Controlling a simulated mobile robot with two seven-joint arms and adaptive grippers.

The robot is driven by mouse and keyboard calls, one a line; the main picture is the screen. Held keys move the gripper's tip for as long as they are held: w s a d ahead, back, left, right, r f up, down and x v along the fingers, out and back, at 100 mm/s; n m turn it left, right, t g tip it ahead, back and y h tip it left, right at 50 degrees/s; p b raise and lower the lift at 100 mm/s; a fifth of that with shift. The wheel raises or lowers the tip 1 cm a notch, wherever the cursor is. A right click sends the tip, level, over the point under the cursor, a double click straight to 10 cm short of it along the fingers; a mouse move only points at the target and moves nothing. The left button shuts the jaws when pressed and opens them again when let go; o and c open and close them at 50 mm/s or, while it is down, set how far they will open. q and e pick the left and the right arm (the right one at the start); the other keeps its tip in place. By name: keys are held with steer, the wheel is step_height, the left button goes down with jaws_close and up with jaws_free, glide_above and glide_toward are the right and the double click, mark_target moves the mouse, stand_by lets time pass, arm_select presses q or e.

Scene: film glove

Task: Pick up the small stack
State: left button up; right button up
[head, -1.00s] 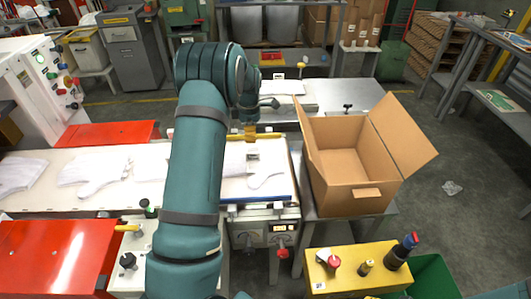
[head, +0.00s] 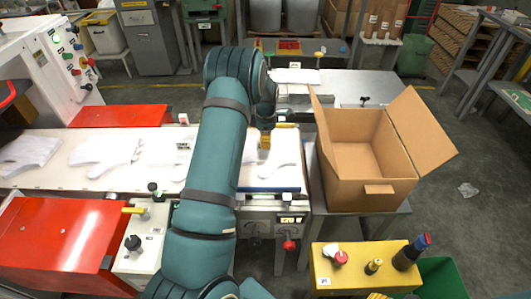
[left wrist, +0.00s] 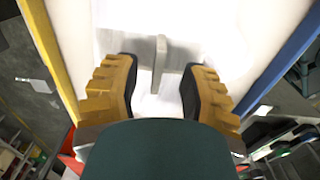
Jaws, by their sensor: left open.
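White flat glove shapes lie on the white belt (head: 60,172); the one nearest the carton (head: 275,173) is partly hidden by my left arm. My left gripper (head: 265,143) is above the belt's right end, pointing down over this glove area. In the left wrist view, its two yellow-ridged fingers (left wrist: 160,90) stand apart. A pale grey upright piece (left wrist: 160,60) shows between them, over the white surface, apart from both fingers. I cannot tell how many layers the small stack has. My right gripper is not in view.
An open cardboard carton (head: 372,190) stands right of the belt. A yellow box with bottles (head: 365,268) is in front of it. Red panels (head: 55,240) are at the left. A blue edge (head: 270,190) and a yellow bar (head: 285,126) border the belt's end.

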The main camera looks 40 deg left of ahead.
mark_target(259, 151)
arm_select(q)
step_height(259, 151, down, 4)
steer(key=shift+a+f+b, duration=0.1)
steer(key=shift+b, duration=0.2)
jaws_close()
